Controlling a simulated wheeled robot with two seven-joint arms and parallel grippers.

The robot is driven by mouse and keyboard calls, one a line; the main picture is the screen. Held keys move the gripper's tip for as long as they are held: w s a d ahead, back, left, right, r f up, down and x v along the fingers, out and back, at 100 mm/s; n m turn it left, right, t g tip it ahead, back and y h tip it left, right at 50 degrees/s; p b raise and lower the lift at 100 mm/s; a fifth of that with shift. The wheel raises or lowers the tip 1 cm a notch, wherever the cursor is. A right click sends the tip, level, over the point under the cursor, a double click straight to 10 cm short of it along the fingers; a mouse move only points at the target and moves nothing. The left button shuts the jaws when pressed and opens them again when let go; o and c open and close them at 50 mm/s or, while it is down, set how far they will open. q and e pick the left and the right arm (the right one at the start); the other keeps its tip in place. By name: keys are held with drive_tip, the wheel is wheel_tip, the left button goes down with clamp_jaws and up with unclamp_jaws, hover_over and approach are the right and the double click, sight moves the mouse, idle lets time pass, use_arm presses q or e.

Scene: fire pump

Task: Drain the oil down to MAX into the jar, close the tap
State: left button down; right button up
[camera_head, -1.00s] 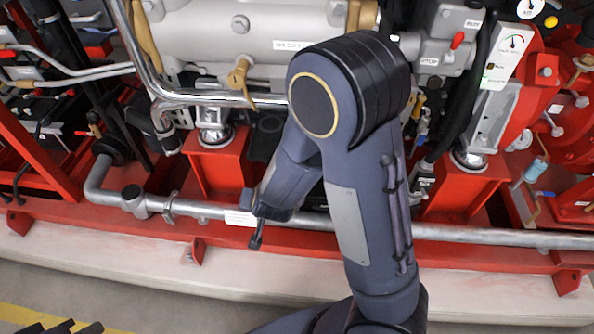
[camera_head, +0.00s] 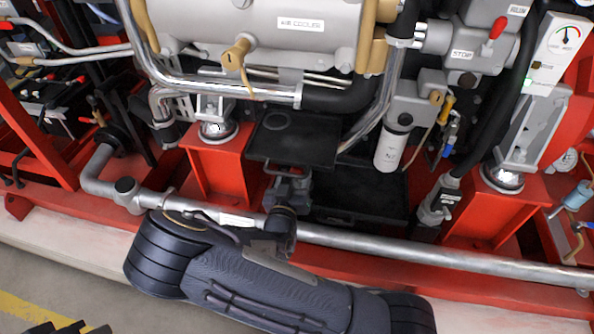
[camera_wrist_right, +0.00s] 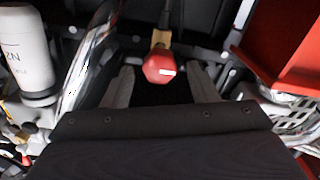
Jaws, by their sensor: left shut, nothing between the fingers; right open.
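A red tap handle (camera_wrist_right: 160,68) on a brass-coloured stem shows in the right wrist view, in the dark space under the engine. My right gripper (camera_wrist_right: 163,82) is open, with one grey finger on either side of the handle. I cannot tell whether they touch it. In the head view my right gripper (camera_head: 287,182) reaches in over the front pipe, below a black plate. The tap is not clear there. Dark tips at the bottom left edge appear to be my left gripper (camera_head: 70,328), shut, mostly out of frame. I cannot make out a jar or an oil level.
A silver pipe (camera_head: 400,243) runs along the front of the red frame (camera_head: 218,172). A black plate (camera_head: 300,142) hangs above my right gripper. A white filter (camera_head: 390,150) is to its right.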

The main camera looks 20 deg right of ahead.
sight(297, 170)
drive_tip(key=shift+x, duration=1.55)
drive_tip(key=c, duration=1)
drive_tip(key=shift+o, duration=0.2)
drive_tip(key=shift+f, duration=0.1)
